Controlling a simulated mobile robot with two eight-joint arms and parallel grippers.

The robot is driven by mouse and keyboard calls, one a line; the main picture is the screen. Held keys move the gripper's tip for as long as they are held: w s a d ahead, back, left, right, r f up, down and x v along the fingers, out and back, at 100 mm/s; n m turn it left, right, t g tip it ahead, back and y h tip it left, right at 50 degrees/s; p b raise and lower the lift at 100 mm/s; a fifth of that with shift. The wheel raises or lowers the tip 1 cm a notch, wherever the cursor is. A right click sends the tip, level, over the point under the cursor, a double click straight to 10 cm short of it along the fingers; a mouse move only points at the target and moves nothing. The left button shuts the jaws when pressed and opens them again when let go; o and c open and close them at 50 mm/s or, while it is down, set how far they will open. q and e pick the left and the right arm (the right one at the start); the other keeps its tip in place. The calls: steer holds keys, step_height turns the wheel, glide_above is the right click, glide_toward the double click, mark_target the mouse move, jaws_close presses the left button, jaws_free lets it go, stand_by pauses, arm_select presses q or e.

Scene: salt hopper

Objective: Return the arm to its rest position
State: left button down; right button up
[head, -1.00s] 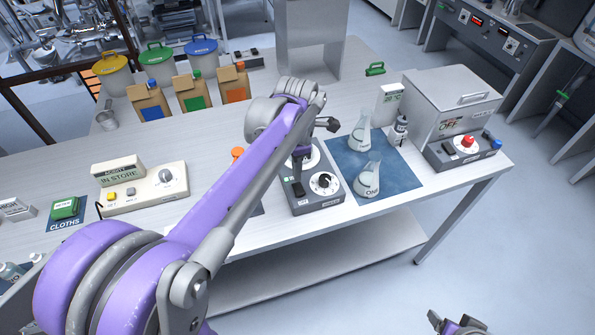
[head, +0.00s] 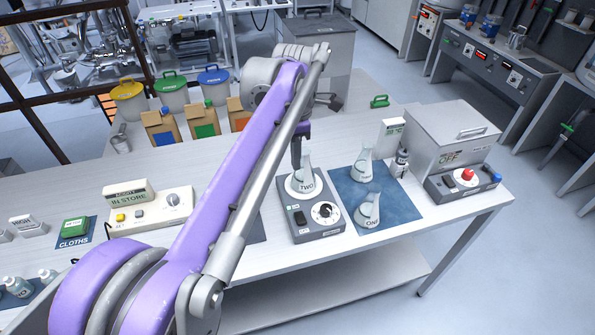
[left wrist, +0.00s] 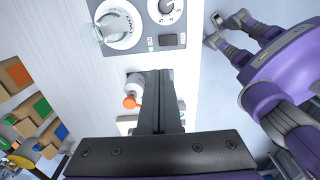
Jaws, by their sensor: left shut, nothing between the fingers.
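My left arm reaches in from the left in the head view, its gripper (head: 296,155) pointing down just behind the flask marked TWO (head: 306,184). In the left wrist view the gripper (left wrist: 158,75) shows as a dark narrow pair of fingers, shut and empty. The flask stands upright on the round white plate of the grey stirrer unit (head: 318,222). In the left wrist view the flask (left wrist: 107,30) is apart from the fingers. What seems to be my right gripper (left wrist: 214,34) shows small at the upper right of that view; its jaws are unclear.
Two flasks, one marked ONE (head: 368,212), stand on a blue mat (head: 395,205) to the right. A grey box (head: 455,135) and a red-knob unit (head: 462,182) stand beyond. Cartons and lidded buckets (head: 172,95) line the back left. An IN STORE unit (head: 150,212) sits left.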

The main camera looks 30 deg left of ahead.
arm_select(q)
steer(key=shift+w+d+r, duration=0.1)
steer(key=shift+w+r, duration=0.05)
steer(key=shift+r, duration=0.15)
stand_by(0.4)
